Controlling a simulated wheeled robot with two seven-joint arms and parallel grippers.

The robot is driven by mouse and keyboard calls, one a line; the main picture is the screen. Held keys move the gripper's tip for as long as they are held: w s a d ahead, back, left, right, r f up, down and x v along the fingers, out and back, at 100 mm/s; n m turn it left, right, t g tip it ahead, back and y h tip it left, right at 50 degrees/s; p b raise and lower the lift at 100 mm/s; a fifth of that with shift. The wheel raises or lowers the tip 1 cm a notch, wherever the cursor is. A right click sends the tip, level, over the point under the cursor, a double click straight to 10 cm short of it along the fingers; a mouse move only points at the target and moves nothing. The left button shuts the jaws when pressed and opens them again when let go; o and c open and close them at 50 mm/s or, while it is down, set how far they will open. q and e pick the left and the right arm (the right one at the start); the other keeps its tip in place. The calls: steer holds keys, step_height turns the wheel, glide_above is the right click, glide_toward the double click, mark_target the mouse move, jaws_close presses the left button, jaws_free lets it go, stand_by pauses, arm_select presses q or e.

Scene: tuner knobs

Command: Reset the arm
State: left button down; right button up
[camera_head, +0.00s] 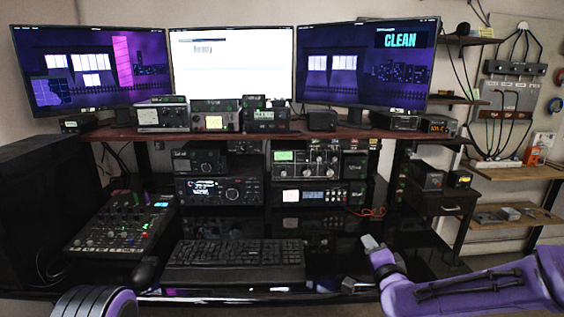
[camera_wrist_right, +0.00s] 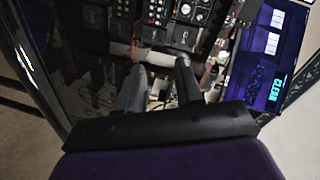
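My right arm (camera_head: 455,290), purple, comes in from the lower right in the head view. My right gripper (camera_head: 359,263) is at the desk's front edge, right of the keyboard, and seems clear of the equipment. In the right wrist view its two dark fingers (camera_wrist_right: 161,66) stand apart with nothing visible between them. A purple part of my left arm (camera_head: 95,302) shows at the bottom left. My left gripper is out of view.
The black keyboard (camera_head: 235,253) lies at the desk front, with a mixer (camera_head: 123,224) to its left. Stacked radios with knobs (camera_head: 218,190) (camera_head: 310,195) stand behind it. Three monitors (camera_head: 232,64) stand on the shelf above. Shelves (camera_head: 515,172) are at the right wall.

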steer(key=s+d+f+n+g+h, duration=0.15)
steer(key=s+f+g, duration=0.25)
steer(key=s+f, duration=0.7)
steer(key=s+d+f+n+g, duration=0.25)
steer(key=s+f, duration=0.65)
steer(key=f, duration=0.5)
steer(key=s+d+f+n+g+h, duration=0.1)
steer(key=s+d+f+g, duration=0.1)
steer(key=s, duration=0.9)
steer(key=s+d+f+n+g+h, duration=0.1)
steer(key=s+d+f+n+g, duration=0.1)
steer(key=s+f+g, duration=0.2)
steer(key=s+f, duration=0.3)
steer(key=s, duration=0.4)
steer(key=shift+s, duration=0.15)
